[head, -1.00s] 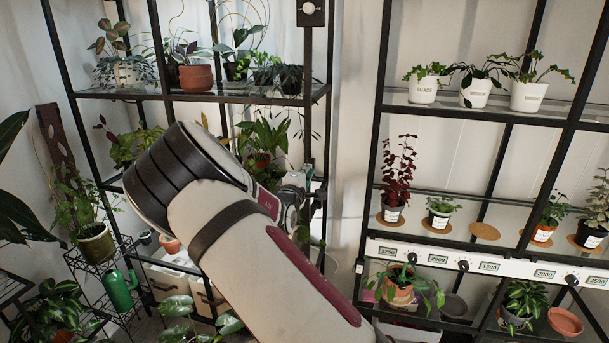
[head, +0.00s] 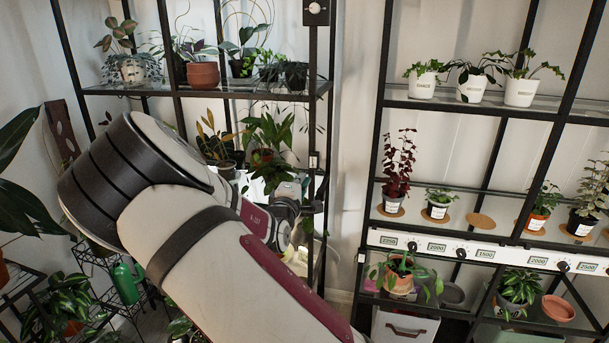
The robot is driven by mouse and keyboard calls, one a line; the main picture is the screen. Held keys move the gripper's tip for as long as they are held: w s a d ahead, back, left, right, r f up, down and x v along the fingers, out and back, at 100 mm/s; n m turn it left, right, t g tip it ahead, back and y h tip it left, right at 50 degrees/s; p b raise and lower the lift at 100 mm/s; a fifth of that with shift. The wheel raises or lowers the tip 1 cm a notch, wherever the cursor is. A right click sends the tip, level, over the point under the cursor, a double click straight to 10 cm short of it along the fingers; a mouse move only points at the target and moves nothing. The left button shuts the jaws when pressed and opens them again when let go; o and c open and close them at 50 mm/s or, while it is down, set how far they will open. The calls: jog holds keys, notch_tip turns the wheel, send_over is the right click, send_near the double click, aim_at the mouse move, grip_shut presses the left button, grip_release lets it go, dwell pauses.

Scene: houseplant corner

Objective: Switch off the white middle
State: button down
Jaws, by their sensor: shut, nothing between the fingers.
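A small pale switch plate (head: 313,160) is on the right post of the left shelf, at the height of the middle level. A larger box with a round white dial (head: 315,10) is higher on the same post. A long white strip (head: 487,254) on the right shelf carries several number displays and black knobs; its central display reads 1500. My gripper (head: 292,218) is beside the left shelf's right post, below the pale switch plate. It is shut and appears empty; my arm and wrist partly hide it, and contact with the post cannot be told.
The left shelf (head: 240,90) holds several potted plants, some behind my arm. A green watering can (head: 128,284) stands low at left. Pale wall separates the shelves.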

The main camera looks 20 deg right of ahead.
jog(key=v, duration=0.2)
jog(key=shift+s+a, duration=0.2)
jog(key=shift+s, duration=0.15)
jog(key=shift+d, duration=0.1)
